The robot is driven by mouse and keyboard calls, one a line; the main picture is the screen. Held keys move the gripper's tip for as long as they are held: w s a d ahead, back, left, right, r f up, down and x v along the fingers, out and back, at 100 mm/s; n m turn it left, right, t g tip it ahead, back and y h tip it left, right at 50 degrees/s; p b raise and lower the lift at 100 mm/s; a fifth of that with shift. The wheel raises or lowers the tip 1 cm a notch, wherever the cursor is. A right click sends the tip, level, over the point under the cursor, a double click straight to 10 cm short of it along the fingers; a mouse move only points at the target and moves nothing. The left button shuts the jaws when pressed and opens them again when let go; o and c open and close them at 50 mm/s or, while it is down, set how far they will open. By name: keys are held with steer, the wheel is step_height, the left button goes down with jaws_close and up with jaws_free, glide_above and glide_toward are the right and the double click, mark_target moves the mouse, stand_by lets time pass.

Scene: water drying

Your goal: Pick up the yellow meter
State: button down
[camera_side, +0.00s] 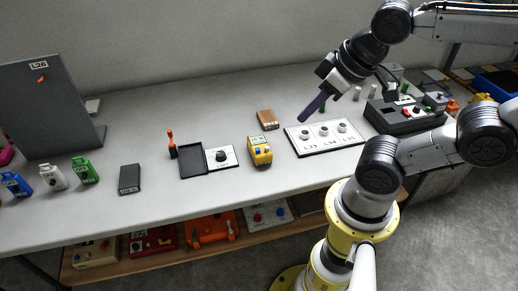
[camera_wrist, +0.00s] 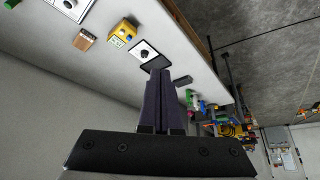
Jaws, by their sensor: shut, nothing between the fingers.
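The yellow meter (camera_side: 260,151) stands on the grey table, between a white plate with a dial and a white panel with several knobs. It also shows in the wrist view (camera_wrist: 122,33), above and left of my fingers. My gripper (camera_side: 304,119) is shut and empty, its dark purple fingers together. In the side view it hangs in the air by the left end of the knob panel, to the right of the meter and apart from it. In the wrist view the shut fingers (camera_wrist: 166,80) point up the picture.
A brown block (camera_side: 267,119) stands just behind the meter. The knob panel (camera_side: 325,135) lies to its right and the dial plate (camera_side: 221,157) with an open black lid to its left. Green, white and blue meters (camera_side: 84,170) stand far left. Clear table lies in front.

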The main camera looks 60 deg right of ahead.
jaws_free()
stand_by(0.3)
